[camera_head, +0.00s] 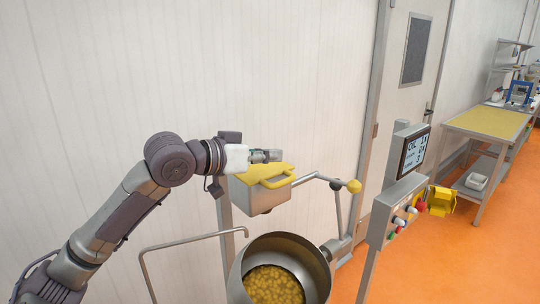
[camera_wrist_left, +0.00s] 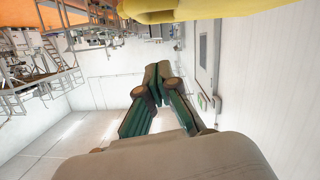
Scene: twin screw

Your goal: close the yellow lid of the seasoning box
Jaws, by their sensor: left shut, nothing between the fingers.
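The seasoning box (camera_head: 262,199) is a grey metal box on a stand in the middle of the head view. Its yellow lid (camera_head: 285,169), with a looped yellow handle, lies over the box top. I cannot tell whether it sits fully flush. My left gripper (camera_head: 277,155) is shut and empty at the lid's upper edge; I cannot tell whether it touches. In the left wrist view the fingertips of the left gripper (camera_wrist_left: 157,82) are together, and a yellow part of the lid (camera_wrist_left: 200,10) crosses the top edge. My right gripper is not in view.
A metal drum (camera_head: 240,270) holding yellow pieces is below the box. A bent arm with a yellow knob (camera_head: 354,186) is right of it. A control panel with a screen (camera_head: 414,150) stands further right. A yellow-topped table (camera_head: 485,122) is at the far right. Orange floor there is clear.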

